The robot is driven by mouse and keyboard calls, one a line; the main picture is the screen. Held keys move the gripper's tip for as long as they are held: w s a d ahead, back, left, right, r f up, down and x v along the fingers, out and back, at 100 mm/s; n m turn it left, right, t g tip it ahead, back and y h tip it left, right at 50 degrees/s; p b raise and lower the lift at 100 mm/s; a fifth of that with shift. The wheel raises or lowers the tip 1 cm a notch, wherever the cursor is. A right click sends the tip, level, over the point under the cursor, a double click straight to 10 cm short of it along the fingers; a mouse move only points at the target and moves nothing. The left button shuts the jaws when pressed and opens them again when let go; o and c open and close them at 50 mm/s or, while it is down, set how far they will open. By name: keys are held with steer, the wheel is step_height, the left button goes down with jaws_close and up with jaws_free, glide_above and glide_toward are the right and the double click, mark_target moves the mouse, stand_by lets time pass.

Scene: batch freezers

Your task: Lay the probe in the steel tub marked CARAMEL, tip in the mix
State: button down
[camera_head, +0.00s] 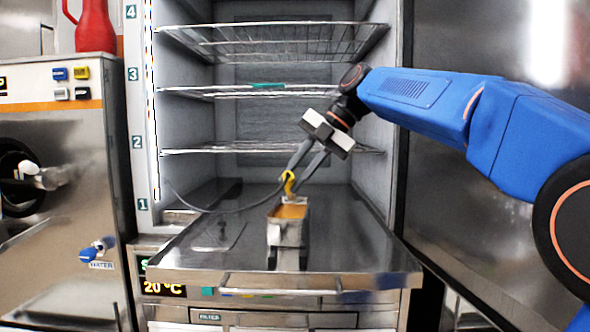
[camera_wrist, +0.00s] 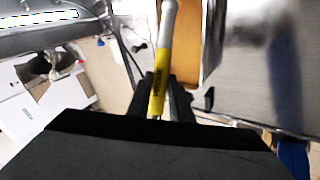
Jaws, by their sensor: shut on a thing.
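The probe (camera_head: 288,183) has a yellow handle and a dark cable that runs left to the freezer wall. My gripper (camera_head: 294,172) points down and is shut on the yellow handle, just above the back of a steel tub (camera_head: 287,234). The tub holds an orange-brown mix and stands on a pulled-out steel shelf (camera_head: 355,240). I can read no CARAMEL mark on it. In the wrist view, the probe (camera_wrist: 161,70), yellow and grey, lies between the fingers (camera_wrist: 160,85), beside the tub's mix (camera_wrist: 192,40). I cannot tell whether its tip touches the mix.
Wire racks (camera_head: 275,45) cross the freezer above the shelf, with level numbers on its left post. An open steel door (camera_head: 480,225) stands at the right. A machine with a red jug (camera_head: 95,27) on top stands at the left. The shelf is mostly clear around the tub.

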steer(key=shift+f, duration=2.6)
steer(key=c, duration=1.5)
jaws_free()
steer(key=v, duration=1.7)
steer(key=shift+r, duration=0.2)
steer(key=shift+s, duration=0.15)
